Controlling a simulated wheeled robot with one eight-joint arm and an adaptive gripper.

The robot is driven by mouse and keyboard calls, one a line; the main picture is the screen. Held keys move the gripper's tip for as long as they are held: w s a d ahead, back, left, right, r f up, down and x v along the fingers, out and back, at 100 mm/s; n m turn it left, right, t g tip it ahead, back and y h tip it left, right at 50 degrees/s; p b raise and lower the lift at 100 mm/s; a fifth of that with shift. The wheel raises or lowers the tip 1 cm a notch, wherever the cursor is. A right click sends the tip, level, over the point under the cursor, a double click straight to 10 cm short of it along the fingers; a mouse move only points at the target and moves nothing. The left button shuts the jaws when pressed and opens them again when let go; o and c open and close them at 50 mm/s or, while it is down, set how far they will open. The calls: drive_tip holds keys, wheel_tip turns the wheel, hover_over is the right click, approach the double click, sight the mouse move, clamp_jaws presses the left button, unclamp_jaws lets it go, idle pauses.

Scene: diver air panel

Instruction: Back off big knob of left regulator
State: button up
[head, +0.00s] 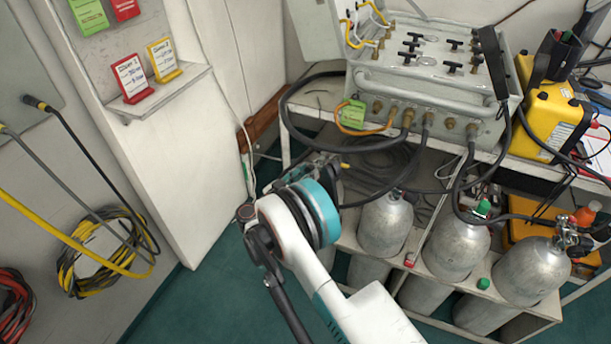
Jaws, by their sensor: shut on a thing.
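My gripper (322,170) is in the head view, beyond my teal wrist ring and left of the cylinders. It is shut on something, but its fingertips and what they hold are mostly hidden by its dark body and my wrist. I cannot make out the left regulator or its big knob. The left grey cylinder (385,228) stands just right of my wrist, with dark hoses around its top.
A grey valve panel (430,95) with black T-handles stands on the bench above the gripper. A thick black hose (287,108) loops close by. More cylinders (455,248) stand to the right. A white wall (185,180) is left; teal floor (220,295) is clear.

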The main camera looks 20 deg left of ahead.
drive_tip(key=n, duration=2.4)
drive_tip(key=shift+r, duration=0.15)
drive_tip(key=n, duration=0.4)
drive_tip(key=shift+n, duration=0.3)
drive_tip(key=n, duration=0.4)
drive_tip(key=shift+n, duration=0.3)
drive_tip(key=n, duration=0.4)
drive_tip(key=shift+n, duration=0.3)
drive_tip(key=shift+a+r, duration=0.1)
